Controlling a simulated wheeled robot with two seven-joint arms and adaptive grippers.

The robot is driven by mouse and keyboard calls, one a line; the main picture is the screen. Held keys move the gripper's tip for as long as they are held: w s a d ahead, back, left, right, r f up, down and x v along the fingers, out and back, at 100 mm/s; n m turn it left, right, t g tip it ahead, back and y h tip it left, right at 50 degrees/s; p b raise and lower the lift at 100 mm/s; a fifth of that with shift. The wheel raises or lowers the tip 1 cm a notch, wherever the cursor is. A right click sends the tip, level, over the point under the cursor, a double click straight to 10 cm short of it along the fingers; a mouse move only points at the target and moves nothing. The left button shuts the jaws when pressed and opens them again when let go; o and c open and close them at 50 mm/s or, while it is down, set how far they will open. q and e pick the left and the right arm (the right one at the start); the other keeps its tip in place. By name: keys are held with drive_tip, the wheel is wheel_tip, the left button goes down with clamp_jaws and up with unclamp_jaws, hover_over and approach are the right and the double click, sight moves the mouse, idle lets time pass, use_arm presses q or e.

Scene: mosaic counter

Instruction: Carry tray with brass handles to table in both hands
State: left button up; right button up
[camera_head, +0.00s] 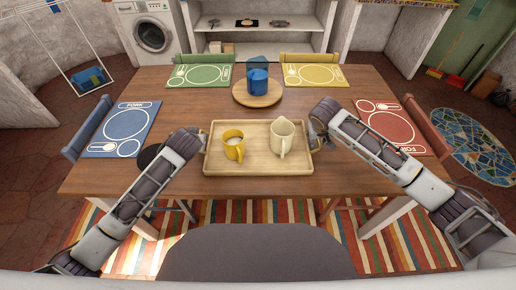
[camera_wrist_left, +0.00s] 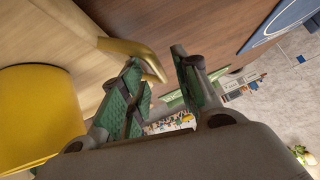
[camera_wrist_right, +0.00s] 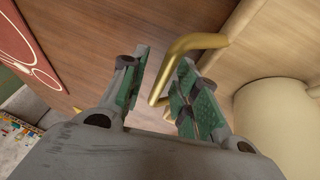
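The wooden tray (camera_head: 258,166) lies flat on the brown dining table (camera_head: 350,180), near its front edge. It carries a yellow mug (camera_head: 233,146) and a cream pitcher (camera_head: 283,138). My left gripper (camera_head: 201,139) is at the tray's left end; in the left wrist view the brass handle (camera_wrist_left: 130,46) reaches in between its parted fingers. My right gripper (camera_head: 316,137) is at the right end; in the right wrist view the other brass handle (camera_wrist_right: 190,42) passes between its parted fingers. Neither gripper appears closed on a handle.
A round wooden board (camera_head: 245,99) with a blue pitcher (camera_head: 258,80) stands behind the tray. Blue (camera_head: 125,127), green (camera_head: 203,75), yellow (camera_head: 313,76) and red (camera_head: 390,125) placemats lie around the table. Chairs stand at its sides.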

use_arm(q)
drive_tip(key=v, duration=0.9)
drive_tip(key=shift+s, duration=0.2)
idle(0.3)
use_arm(e)
drive_tip(key=v, duration=1.2)
idle(0.6)
